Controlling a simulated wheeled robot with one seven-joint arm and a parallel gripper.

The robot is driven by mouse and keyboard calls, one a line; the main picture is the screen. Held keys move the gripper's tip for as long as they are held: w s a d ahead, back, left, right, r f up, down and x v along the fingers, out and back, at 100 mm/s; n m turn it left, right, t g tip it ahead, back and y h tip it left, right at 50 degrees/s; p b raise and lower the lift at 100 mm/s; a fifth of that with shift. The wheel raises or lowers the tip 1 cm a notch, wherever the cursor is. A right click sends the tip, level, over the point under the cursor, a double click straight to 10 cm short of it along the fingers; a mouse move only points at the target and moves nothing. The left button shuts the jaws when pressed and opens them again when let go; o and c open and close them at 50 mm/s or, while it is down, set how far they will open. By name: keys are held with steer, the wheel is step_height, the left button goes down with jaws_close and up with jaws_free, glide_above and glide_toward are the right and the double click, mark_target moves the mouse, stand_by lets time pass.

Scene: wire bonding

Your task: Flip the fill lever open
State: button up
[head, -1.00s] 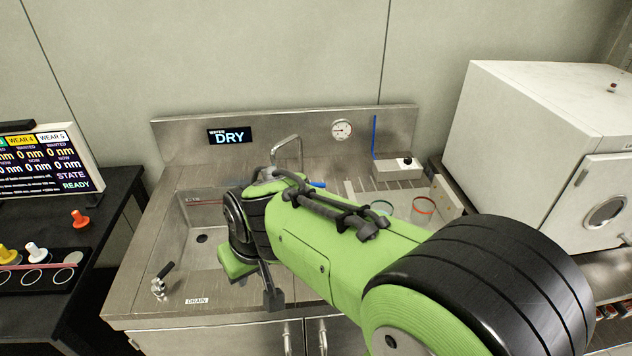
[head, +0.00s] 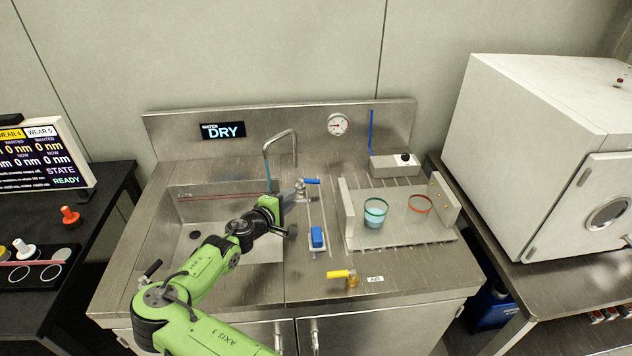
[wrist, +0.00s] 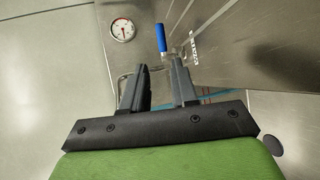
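The fill lever appears to be the blue-handled lever (head: 311,181) on a metal valve beside the faucet (head: 281,144); its handle points right in the head view. The lever also shows in the wrist view (wrist: 161,38), just beyond my fingertips. My gripper (head: 294,192) is over the right side of the sink basin, close to the valve. In the wrist view my gripper (wrist: 160,66) has its two fingers apart with nothing between them. Whether a finger touches the valve I cannot tell.
The water display (head: 223,131) reads DRY. A black-handled lever (head: 151,270) stands at the front left of the sink (head: 172,215).

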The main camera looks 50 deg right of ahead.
mark_target(313, 182)
steer(key=b+x, duration=0.2)
steer(key=x, duration=1.3)
steer(key=shift+s+d, duration=0.1)
steer(key=shift+d, duration=0.1)
